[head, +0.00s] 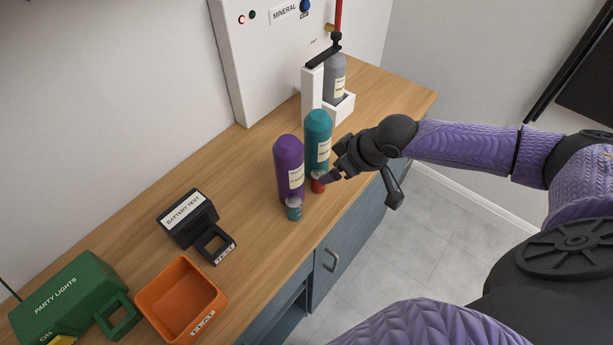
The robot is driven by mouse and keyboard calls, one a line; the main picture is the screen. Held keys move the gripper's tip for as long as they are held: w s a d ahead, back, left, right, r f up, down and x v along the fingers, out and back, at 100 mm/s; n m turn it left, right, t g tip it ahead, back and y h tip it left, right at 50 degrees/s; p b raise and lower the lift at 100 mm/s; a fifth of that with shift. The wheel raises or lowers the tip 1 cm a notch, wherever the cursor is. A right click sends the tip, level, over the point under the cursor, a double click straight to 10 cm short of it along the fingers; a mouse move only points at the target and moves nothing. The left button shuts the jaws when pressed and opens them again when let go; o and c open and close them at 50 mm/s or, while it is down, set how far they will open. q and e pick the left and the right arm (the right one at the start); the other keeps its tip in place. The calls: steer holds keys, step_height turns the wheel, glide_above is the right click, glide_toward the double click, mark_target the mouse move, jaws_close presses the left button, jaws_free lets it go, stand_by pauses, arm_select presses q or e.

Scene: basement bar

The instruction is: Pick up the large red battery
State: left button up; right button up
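A red battery (317,186) with a pale top stands upright on the wooden counter, just right of a purple bottle and in front of a teal bottle. My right gripper (331,171) reaches in from the right, and its tip is right beside the battery, overlapping its upper right edge in the picture. I cannot tell whether it touches the battery or how far apart its fingers are. A teal battery (294,210) stands to the left, nearer the counter's front edge. My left gripper is not in view.
The purple bottle (289,165) and teal bottle (318,138) stand close to the red battery. A grey bottle (335,77) sits in the white mineral dispenser (275,50). A black battery tester (188,218), orange bin (181,299) and green party lights box (62,296) are at left.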

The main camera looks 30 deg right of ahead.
mark_target(320, 174)
steer(key=b+x, duration=0.2)
steer(key=x, duration=0.4)
steer(key=shift+w+d+f, duration=0.1)
steer(key=shift+w+f, duration=0.15)
steer(key=shift+w, duration=0.1)
steer(key=shift+r, duration=0.1)
steer(key=c, duration=1.2)
jaws_close()
